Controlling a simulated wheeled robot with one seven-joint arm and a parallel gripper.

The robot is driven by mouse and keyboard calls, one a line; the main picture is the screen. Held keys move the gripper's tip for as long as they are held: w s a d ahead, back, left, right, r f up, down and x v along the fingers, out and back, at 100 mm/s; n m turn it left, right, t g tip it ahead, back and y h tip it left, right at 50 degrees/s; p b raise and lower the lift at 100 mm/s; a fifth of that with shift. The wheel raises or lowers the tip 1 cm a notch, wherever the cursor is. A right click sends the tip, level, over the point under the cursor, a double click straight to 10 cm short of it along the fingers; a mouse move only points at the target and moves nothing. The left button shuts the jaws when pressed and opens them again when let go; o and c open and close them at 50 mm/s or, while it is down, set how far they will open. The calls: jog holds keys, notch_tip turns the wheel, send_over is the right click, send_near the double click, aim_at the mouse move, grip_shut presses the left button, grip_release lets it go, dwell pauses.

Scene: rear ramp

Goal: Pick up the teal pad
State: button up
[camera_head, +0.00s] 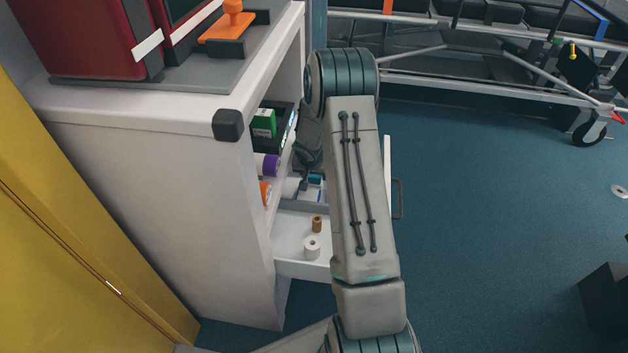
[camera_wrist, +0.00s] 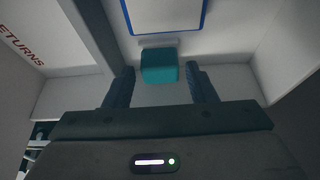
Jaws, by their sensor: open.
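The teal pad (camera_wrist: 159,66) is a small block in the wrist view, lying in a white compartment just beyond the fingertips. My gripper (camera_wrist: 160,84) is open, with its two dark fingers apart on either side of the pad's near end and nothing visibly held. In the head view a bit of teal (camera_head: 315,178) shows in the open drawer (camera_head: 290,262), left of my arm. My gripper is mostly hidden there behind my arm. I cannot tell whether the fingers touch the pad.
A blue-edged white panel (camera_wrist: 165,12) lies beyond the pad. A divider (camera_wrist: 92,30) stands left, beside a compartment marked "RETURNS". In the drawer's near part are a white roll (camera_head: 312,247) and a brown roll (camera_head: 317,224). Cabinet shelves overhang at left; open floor (camera_head: 480,230) lies right.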

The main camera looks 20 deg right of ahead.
jog(key=x, duration=0.2)
jog(key=shift+w+d+f, duration=0.1)
jog(key=shift+w+f, duration=0.05)
jog(key=shift+f, duration=0.25)
jog(key=c, duration=0.7)
jog(key=shift+c, duration=0.2)
jog(key=shift+r, duration=0.1)
jog(key=shift+r, duration=0.55)
notch_tip(320, 180, up, 4)
jog(key=shift+d+f+p, duration=0.15)
jog(key=shift+d+p, duration=0.05)
jog(key=shift+p, duration=0.95)
jog(key=s+d+r+p, duration=0.4)
jog(key=s+d+r, duration=0.1)
jog(key=d, duration=0.4)
jog(key=shift+s+d+r, duration=0.3)
jog(key=shift+d+r, duration=0.1)
jog(key=shift+r, duration=0.15)
